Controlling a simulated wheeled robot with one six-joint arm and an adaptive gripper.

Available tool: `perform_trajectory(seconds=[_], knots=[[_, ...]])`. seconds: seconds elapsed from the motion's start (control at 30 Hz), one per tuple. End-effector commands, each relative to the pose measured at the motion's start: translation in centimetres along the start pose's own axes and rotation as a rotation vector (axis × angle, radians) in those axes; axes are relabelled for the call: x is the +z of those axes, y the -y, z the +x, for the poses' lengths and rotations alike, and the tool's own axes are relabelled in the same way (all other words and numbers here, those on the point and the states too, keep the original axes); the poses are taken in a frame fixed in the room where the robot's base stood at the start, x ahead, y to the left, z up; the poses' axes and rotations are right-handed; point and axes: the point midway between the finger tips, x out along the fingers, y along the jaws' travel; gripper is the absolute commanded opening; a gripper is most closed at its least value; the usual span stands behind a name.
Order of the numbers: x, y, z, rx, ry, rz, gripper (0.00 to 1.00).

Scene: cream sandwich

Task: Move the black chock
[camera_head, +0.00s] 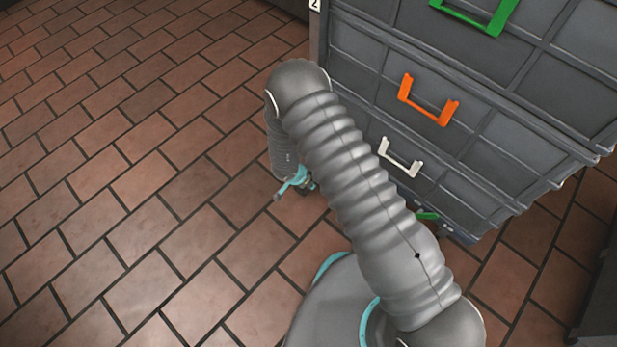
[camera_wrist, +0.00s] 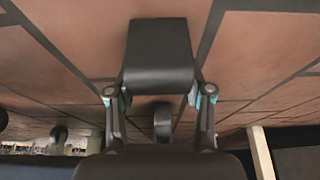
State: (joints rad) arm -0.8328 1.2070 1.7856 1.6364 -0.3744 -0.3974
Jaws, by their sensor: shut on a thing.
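The black chock (camera_wrist: 158,58) is a dark block seen in the wrist view, between the two fingers of my gripper (camera_wrist: 160,95). My gripper is shut on it, with a teal-edged finger at each side. In the head view my gripper (camera_head: 296,183) is low near the tiled floor, left of the grey drawer cabinet (camera_head: 480,95). My arm hides part of that area, and I cannot make out the chock there. I cannot tell whether the chock touches the floor.
The cabinet has green (camera_head: 480,22), orange (camera_head: 430,106) and white (camera_head: 400,160) handles. A small green part (camera_head: 428,216) shows low by its base. The brick-tiled floor (camera_head: 110,170) to the left is clear. A dark rounded thing (camera_wrist: 162,122) shows behind the chock.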

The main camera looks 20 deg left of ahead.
Motion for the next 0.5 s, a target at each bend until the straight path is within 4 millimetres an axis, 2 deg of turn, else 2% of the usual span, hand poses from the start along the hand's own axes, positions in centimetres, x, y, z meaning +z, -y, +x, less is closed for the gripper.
perform_trajectory(seconds=[0.5], knots=[[0.85,0.07,-0.22,0.002,0.002,0.002,0.12]])
